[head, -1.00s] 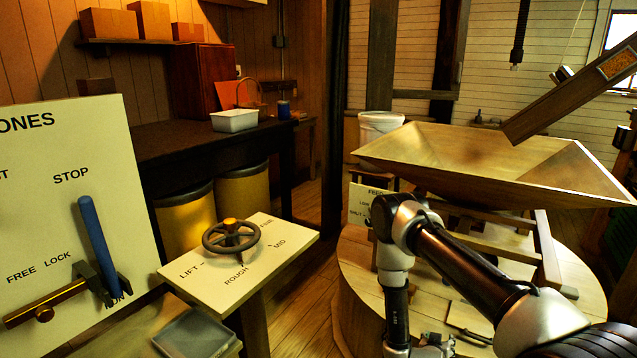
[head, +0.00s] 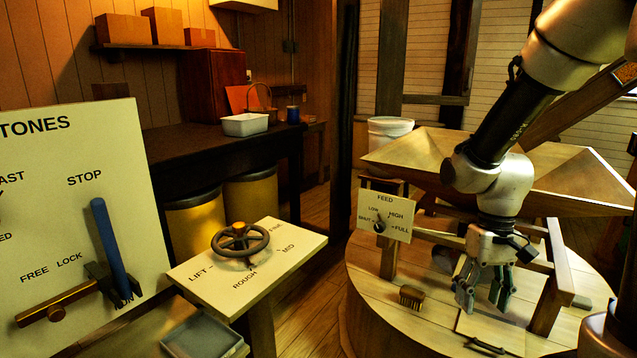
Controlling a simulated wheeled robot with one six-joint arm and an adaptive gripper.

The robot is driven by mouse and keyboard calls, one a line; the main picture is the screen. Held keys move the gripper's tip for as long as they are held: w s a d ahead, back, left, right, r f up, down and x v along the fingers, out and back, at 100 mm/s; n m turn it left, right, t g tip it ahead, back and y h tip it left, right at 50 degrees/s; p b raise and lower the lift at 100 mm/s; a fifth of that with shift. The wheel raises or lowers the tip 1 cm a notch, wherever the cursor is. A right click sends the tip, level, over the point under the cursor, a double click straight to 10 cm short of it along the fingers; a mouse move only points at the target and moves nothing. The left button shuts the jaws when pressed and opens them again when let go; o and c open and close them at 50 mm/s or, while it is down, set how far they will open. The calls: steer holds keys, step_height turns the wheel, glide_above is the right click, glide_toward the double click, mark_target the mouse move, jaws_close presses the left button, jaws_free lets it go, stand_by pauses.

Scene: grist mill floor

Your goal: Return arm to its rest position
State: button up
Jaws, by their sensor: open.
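My gripper (head: 482,298) is in the right part of the head view, pointing down. Its fingers are apart and nothing shows between them. It hangs over the round wooden millstone cover (head: 425,310), below the wooden hopper (head: 420,160). My arm comes down from the top right and hides part of the hopper. I cannot tell how far the fingertips are from the cover.
A feed panel (head: 385,215) with a small knob stands left of my gripper. A brush (head: 411,296) and a dark tool (head: 486,346) lie on the cover. A handwheel (head: 240,240) and a lever board (head: 70,200) with a blue lever (head: 111,248) stand left.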

steer(key=s+d+r+t, duration=0.2)
steer(key=s+r+t, duration=0.1)
steer(key=r, duration=0.5)
steer(key=s+d+r+t, duration=0.2)
steer(key=s+r, duration=0.3)
steer(key=r, duration=0.4)
steer(key=shift+d+t+h, duration=0.25)
steer(key=shift+t+h, duration=0.05)
steer(key=shift+t, duration=0.5)
stand_by(0.5)
